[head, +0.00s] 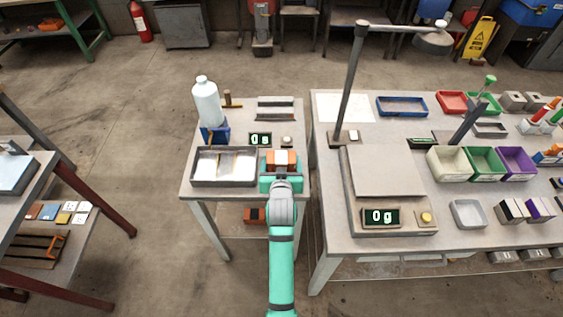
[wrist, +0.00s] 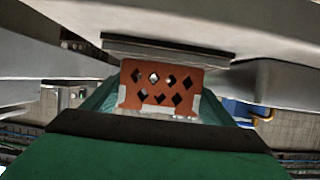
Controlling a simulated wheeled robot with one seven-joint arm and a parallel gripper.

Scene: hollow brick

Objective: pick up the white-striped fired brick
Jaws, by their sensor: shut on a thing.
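An orange brick with white striping (head: 281,156) is at the right front of the small middle table, among the teal parts of my gripper (head: 281,172). In the wrist view the brick (wrist: 160,84) shows its end, with several diamond-shaped holes and white patches at its lower corners. Whether the brick touches the tabletop is hard to tell.
A grey divided tray (head: 225,183) stands left of the brick. Behind are a small display (head: 260,139) reading 0 g and a white bottle (head: 207,103). Another orange and dark block (head: 256,215) lies on the lower shelf. A large scale (head: 385,170) stands on the right table.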

